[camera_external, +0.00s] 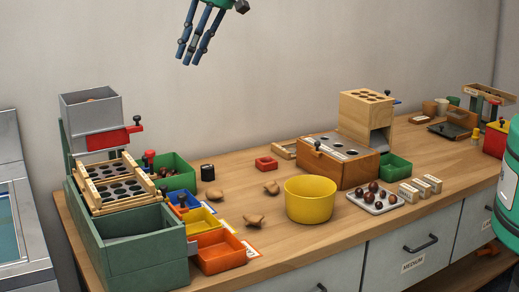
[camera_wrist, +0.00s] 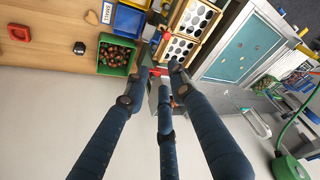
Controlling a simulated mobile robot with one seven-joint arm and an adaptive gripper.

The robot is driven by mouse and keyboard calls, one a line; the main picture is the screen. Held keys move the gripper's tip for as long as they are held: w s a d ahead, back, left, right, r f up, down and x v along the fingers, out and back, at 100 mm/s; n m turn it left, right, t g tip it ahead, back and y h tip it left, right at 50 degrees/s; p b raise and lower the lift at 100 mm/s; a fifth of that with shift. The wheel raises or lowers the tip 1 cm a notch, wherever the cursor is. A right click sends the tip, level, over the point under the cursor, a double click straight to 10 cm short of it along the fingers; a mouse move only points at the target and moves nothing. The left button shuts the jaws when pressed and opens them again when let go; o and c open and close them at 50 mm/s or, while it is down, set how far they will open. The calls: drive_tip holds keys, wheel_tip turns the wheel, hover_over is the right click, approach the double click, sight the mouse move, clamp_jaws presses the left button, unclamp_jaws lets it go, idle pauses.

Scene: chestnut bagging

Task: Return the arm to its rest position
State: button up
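My gripper (camera_external: 199,42) hangs at the top of the external view, high above the workbench (camera_external: 240,178) and in front of the wall. Its blue fingers point down. In the wrist view the fingers of my gripper (camera_wrist: 163,78) reach up from the bottom edge, spread apart at their bases and closer at the tips. I see nothing between them.
A sorter (camera_external: 120,190) with colored bins stands at the bench's left. A yellow bowl (camera_external: 310,200), a chestnut tray (camera_external: 375,197) and a wooden box (camera_external: 340,160) stand further right. A grey machine (camera_external: 20,220) is at far left. The air around my gripper is clear.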

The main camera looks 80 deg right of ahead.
drive_tip(key=s+r+m+b, duration=0.1)
drive_tip(key=s+r, duration=0.5)
drive_tip(key=s, duration=0.3)
drive_tip(key=s+a+r+b, duration=0.1)
drive_tip(key=s+r, duration=0.5)
drive_tip(key=s, duration=0.3)
drive_tip(key=s+r+m+b, duration=0.1)
drive_tip(key=s+r+b, duration=0.1)
drive_tip(key=s+r, duration=0.5)
drive_tip(key=s+f+m+b, duration=0.1)
drive_tip(key=s+f, duration=0.2)
drive_tip(key=s, duration=1.3)
drive_tip(key=s+d+f+t+h+b, duration=0.1)
drive_tip(key=s+f+b, duration=0.1)
drive_tip(key=s, duration=1.5)
drive_tip(key=shift+f+m+h, duration=0.3)
drive_tip(key=shift+f+m, duration=0.1)
drive_tip(key=shift+f, duration=0.05)
